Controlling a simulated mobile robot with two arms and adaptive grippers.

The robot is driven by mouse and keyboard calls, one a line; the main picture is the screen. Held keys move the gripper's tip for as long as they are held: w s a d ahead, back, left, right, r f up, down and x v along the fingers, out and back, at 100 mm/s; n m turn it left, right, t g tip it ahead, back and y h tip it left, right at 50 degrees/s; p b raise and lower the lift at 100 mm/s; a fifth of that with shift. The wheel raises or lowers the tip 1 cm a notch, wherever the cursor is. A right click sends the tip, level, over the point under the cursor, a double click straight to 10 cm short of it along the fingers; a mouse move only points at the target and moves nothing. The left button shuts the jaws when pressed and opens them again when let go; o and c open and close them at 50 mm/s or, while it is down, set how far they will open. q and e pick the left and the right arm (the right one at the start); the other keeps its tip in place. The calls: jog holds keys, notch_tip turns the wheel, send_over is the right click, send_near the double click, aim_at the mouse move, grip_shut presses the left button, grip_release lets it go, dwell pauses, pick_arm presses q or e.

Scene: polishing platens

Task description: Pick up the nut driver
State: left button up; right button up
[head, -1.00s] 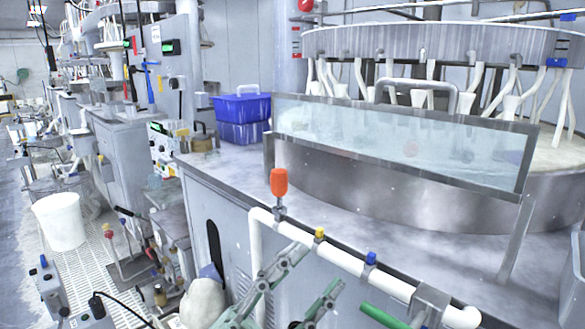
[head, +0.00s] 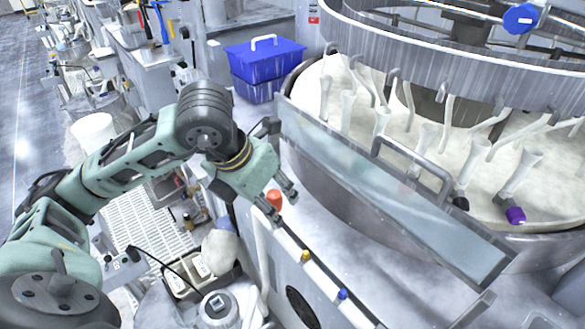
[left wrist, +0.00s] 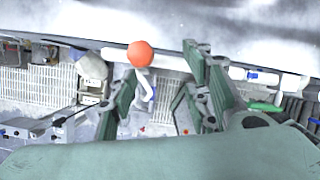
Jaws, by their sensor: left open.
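In the left wrist view the orange handle (left wrist: 140,54) shows end-on, near the left finger's tip. My left gripper's fingers (left wrist: 160,76) are spread wide there. Contact cannot be made out. My right gripper is not in view.
The white pipe also carries a yellow fitting (head: 305,256) and a blue fitting (head: 342,294). A clear splash panel (head: 400,195) stands just behind, before the large round platen machine (head: 345,100).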

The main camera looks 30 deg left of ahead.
aim_at(273, 202)
pick_arm(q)
jog(key=shift+w+a+r+y, duration=0.4)
jog(key=shift+a+r, duration=0.1)
jog(key=shift+a, duration=0.25)
jog(key=shift+w+a+f, duration=0.1)
jog(key=shift+w+f, duration=0.45)
jog(key=shift+f, duration=0.3)
jog(key=shift+w+f+p, duration=0.2)
jog(key=shift+f+p, duration=0.35)
jog(key=shift+f, duration=0.1)
jog(key=p+x, duration=0.1)
jog(key=x, duration=0.2)
jog(key=shift+w+a+f, duration=0.15)
jog(key=shift+w+f, duration=0.35)
jog(key=shift+f, duration=0.15)
jog(key=shift+s, duration=0.1)
jog(key=shift+c, duration=0.3)
grip_shut()
